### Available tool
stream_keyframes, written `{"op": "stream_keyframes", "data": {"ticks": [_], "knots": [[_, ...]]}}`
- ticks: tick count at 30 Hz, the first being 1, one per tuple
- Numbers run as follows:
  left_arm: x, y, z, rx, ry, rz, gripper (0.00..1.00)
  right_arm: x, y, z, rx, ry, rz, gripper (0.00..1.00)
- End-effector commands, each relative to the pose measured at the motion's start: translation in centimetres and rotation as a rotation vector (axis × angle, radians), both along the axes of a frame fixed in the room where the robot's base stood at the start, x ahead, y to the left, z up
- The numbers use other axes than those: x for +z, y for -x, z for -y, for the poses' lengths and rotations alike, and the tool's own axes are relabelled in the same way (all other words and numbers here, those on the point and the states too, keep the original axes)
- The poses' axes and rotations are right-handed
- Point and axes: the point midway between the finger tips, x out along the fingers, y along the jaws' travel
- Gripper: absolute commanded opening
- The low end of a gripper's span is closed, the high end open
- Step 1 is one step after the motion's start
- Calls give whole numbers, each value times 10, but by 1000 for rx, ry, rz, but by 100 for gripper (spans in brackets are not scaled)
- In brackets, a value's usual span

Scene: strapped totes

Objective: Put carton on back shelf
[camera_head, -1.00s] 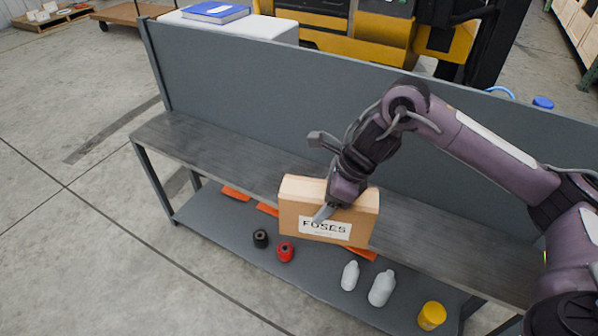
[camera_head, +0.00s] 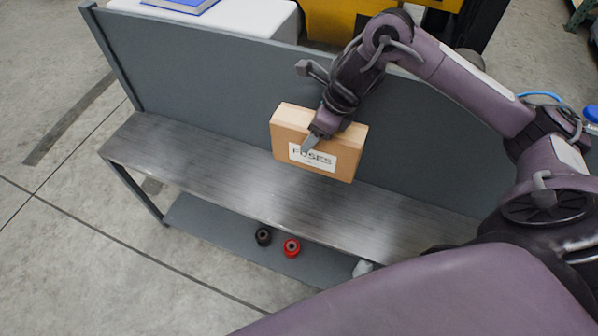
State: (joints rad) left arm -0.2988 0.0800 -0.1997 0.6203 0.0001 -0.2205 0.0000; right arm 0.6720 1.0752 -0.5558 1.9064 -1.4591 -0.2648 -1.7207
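The carton (camera_head: 287,124) is a tan box with a white label reading FUSES. My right gripper (camera_head: 312,141) is shut on its upper edge, with one finger showing on the front face. The carton is slightly tilted and appears to be above the upper grey shelf (camera_head: 190,170), in front of the tall grey back panel (camera_head: 200,75); I cannot tell whether it touches either. The far finger is hidden behind the carton. My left gripper is not in view.
A black roll (camera_head: 263,237) and a red roll (camera_head: 291,248) sit on the lower shelf (camera_head: 215,233). A white surface with a blue book (camera_head: 185,4) stands behind the panel. The upper shelf is bare. My own purple arm link covers the bottom right.

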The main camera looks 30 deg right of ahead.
Motion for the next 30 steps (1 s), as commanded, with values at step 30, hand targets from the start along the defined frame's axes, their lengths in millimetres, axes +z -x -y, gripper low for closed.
{"op": "stream_keyframes", "data": {"ticks": [30], "knots": [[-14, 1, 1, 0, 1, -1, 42, -159, 1, -1, 1, -2, 3, 9]]}}
